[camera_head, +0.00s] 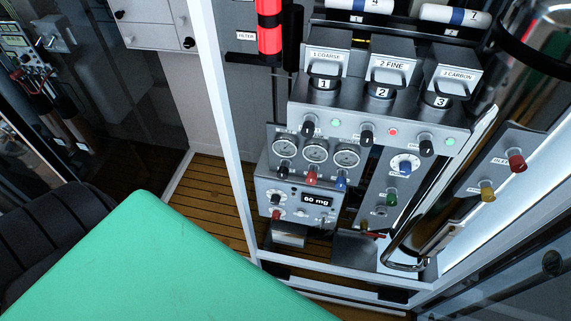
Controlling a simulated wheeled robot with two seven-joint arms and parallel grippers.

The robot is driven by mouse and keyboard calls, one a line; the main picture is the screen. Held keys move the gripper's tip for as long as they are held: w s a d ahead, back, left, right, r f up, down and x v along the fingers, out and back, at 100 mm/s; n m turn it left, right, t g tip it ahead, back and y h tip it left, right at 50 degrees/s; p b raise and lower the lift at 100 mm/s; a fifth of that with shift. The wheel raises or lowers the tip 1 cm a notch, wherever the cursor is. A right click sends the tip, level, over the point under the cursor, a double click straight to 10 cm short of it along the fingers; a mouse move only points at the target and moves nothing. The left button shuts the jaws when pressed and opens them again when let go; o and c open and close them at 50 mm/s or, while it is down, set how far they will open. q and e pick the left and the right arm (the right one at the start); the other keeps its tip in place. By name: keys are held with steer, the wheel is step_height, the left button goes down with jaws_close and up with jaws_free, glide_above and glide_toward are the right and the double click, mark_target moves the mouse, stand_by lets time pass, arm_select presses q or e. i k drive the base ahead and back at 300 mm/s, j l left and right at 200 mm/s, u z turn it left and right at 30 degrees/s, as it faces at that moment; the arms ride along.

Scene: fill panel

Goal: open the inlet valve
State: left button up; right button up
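A grey panel (391,132) stands at centre right. A slanted plate (497,172) to its right carries a red knob (517,163) and a yellow knob (487,192); the labels there are too small to read surely. The main panel also has several black knobs, a green knob (391,199) and a small red lever (374,235) low down. I cannot tell which of these is the inlet valve or how far any is turned. Neither of my grippers is in view, and nothing is touching the panel.
A green flat surface (150,255) fills the lower left, with a dark seat (50,235) behind it. A white post (228,130) and a curved chrome rail (440,200) stand near the panel.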

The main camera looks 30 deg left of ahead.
mark_target(283, 174)
steer(key=u, duration=1.05)
